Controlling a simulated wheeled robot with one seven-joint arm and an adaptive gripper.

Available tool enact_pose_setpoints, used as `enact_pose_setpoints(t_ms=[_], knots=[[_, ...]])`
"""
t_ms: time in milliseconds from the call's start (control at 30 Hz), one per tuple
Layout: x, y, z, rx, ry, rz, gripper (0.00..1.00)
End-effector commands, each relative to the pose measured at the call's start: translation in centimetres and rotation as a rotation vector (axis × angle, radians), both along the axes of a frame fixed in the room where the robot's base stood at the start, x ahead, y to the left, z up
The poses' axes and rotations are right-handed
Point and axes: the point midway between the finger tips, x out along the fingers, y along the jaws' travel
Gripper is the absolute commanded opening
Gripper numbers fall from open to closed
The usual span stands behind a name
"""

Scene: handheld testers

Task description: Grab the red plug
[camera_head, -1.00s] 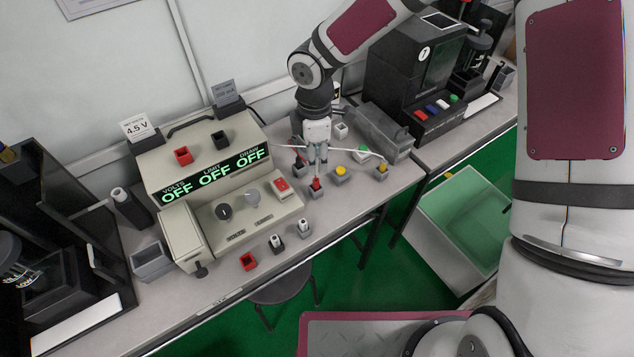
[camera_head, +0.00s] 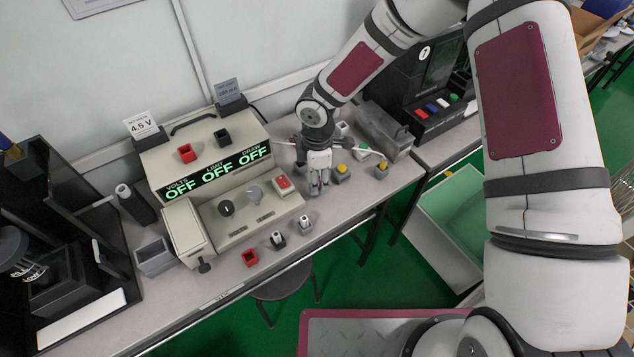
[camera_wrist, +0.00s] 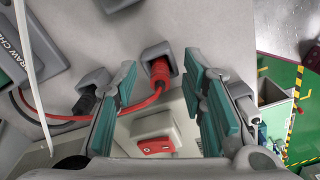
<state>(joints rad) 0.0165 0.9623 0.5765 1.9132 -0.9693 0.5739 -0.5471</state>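The red plug (camera_wrist: 160,70) stands in a small grey holder (camera_wrist: 155,51) in the wrist view, with a red cable (camera_wrist: 110,114) running off to the left. My gripper (camera_wrist: 162,84) is open, with one teal-padded finger on each side of the plug and a gap on both sides. In the head view my gripper (camera_head: 318,188) is low over the bench and hides the plug. A black plug (camera_wrist: 86,101) in another grey holder (camera_wrist: 94,80) sits just outside the left finger.
The cream power supply (camera_head: 232,215) stands left of my gripper. Yellow-topped pieces (camera_head: 341,169) stand close on its right. Small white-topped pieces (camera_head: 305,222) and a red socket (camera_head: 250,258) sit near the bench's front edge.

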Motion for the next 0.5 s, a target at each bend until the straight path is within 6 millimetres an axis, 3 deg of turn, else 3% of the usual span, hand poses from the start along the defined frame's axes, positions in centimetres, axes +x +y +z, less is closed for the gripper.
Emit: enact_pose_setpoints(t_ms=[33,200,500], knots=[[0.0,0.0,0.01,0.0,0.0,0.0,0.36],[0.0,0.01,0.03,0.0,0.0,0.0,0.0],[0.0,0.01,0.05,0.0,0.0,0.0,0.0]])
